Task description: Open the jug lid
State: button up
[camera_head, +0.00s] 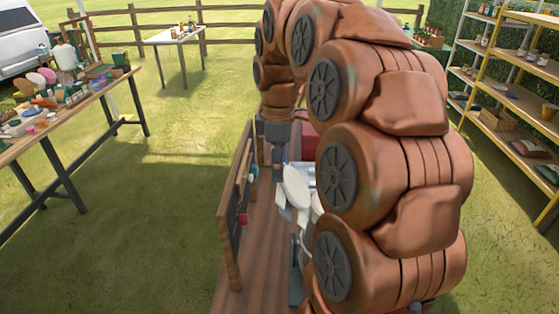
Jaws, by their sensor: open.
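My copper-coloured arm arches over a wooden table and hides much of its top. My gripper (279,157) is small and dark at the end of the arm, pointing down over the table. It is open, though its fingers are hard to make out. A white oval thing (296,186) is just below and to the right of it. I cannot tell whether this is the jug, its lid or a dish. I cannot tell whether the gripper touches it. No jug can be clearly made out; one may be hidden behind my arm.
The wooden table (252,285) has an upright dark board (236,215) along its left side. A cluttered table (75,122) stands at the left, a small white table (174,36) at the back. Yellow shelves (508,95) stand at the right. Grass between them is clear.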

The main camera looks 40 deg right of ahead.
grip_shut()
dwell(0.7)
